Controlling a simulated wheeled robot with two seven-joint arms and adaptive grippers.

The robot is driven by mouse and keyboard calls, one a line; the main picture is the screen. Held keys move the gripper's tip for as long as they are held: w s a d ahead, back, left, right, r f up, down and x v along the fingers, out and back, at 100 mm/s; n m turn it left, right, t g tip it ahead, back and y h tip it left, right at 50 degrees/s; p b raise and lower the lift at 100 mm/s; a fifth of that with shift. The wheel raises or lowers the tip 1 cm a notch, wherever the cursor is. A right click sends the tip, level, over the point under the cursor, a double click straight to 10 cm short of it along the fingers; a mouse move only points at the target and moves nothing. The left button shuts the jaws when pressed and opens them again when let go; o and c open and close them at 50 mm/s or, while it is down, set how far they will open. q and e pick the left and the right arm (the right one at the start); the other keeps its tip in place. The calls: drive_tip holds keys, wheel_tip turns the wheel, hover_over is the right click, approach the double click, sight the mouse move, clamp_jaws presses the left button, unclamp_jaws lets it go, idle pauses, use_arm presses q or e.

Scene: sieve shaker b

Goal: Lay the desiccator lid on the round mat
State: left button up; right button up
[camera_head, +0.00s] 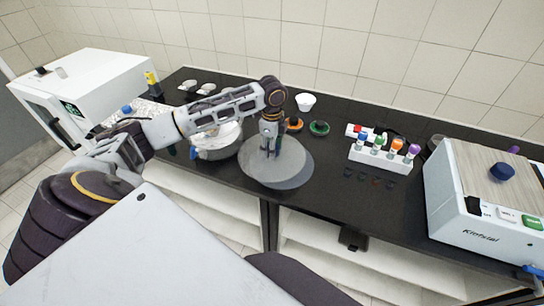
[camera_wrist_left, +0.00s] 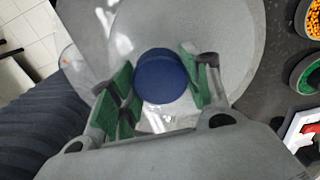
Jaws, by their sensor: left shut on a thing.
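My left gripper (camera_head: 270,148) points down over the round mat and is shut on the blue knob (camera_wrist_left: 161,76) of the desiccator lid. The green finger pads stand on both sides of the knob in the left wrist view. The lid (camera_head: 262,174) is a pale, see-through disc held roughly level. It overlaps most of the grey round mat (camera_head: 303,178), whose darker edge shows at the right and front. I cannot tell whether the lid touches the mat. The desiccator bowl (camera_head: 217,153) stands open to the left, partly behind my arm. My right gripper is out of view.
A rack of coloured-cap tubes (camera_head: 380,157) and a boxy machine (camera_head: 480,200) stand to the right. Small dishes (camera_head: 319,128) and a white cup (camera_head: 305,102) are behind the mat. A white oven-like unit (camera_head: 85,90) is far left. Bare black bench lies right of the mat.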

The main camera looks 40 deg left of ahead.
use_arm(q)
drive_tip(key=shift+f, duration=2.45)
drive_tip(key=o, duration=1.3)
drive_tip(key=shift+f+p, duration=0.1)
drive_tip(key=shift+p, duration=0.2)
wheel_tip(320, 180, up, 12)
drive_tip(key=shift+r+b, duration=0.1)
drive_tip(key=shift+b, duration=0.5)
